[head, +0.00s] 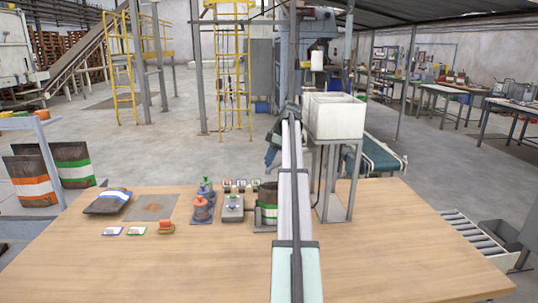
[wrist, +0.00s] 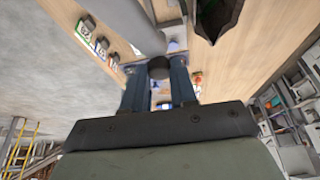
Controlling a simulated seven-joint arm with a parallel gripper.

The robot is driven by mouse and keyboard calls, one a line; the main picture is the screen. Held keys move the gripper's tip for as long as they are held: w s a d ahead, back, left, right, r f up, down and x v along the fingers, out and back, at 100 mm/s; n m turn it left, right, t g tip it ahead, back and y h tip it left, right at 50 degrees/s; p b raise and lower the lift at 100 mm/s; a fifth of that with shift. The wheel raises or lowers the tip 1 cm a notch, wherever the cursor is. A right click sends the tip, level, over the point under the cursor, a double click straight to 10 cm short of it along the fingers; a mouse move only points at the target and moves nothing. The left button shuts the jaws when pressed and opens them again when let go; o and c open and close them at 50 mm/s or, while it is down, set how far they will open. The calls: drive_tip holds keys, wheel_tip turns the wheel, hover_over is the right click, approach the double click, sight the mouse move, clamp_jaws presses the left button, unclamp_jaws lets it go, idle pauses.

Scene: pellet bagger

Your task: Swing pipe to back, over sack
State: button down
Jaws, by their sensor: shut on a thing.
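My gripper (wrist: 158,88) is shut on a dark round knob (wrist: 158,68), which shows between its two blue-grey fingers in the wrist view. A grey pipe (wrist: 135,24) runs up and left from this knob. In the head view my gripper (head: 272,150) is small, just left of my arm; the pipe cannot be made out there. The open dark sack (wrist: 216,18) shows its mouth at the top of the wrist view, right of the pipe and apart from it. In the head view the green-banded sack (head: 266,203) stands on the table, partly hidden by my arm.
A white hopper (head: 335,115) on a grey stand (head: 335,180) is close right of my arm. Left on the wooden table (head: 400,240) are a flat sack (head: 107,201), labelled blocks (head: 137,231) and coloured-top pieces (head: 203,205). The table's right front is clear.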

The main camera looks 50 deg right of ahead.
drive_tip(key=shift+s+a+n+g+y, duration=0.1)
drive_tip(key=shift+s+a+n+g, duration=0.05)
drive_tip(key=shift+s+a+n, duration=0.3)
drive_tip(key=shift+s+a+n+g+y, duration=0.1)
drive_tip(key=shift+s+a+n, duration=0.1)
drive_tip(key=shift+s+n, duration=0.35)
drive_tip(key=shift+s+a+n+g+y, duration=0.15)
drive_tip(key=shift+s+a+n, duration=0.2)
drive_tip(key=shift+s, duration=0.35)
drive_tip(key=c, duration=0.9)
unclamp_jaws()
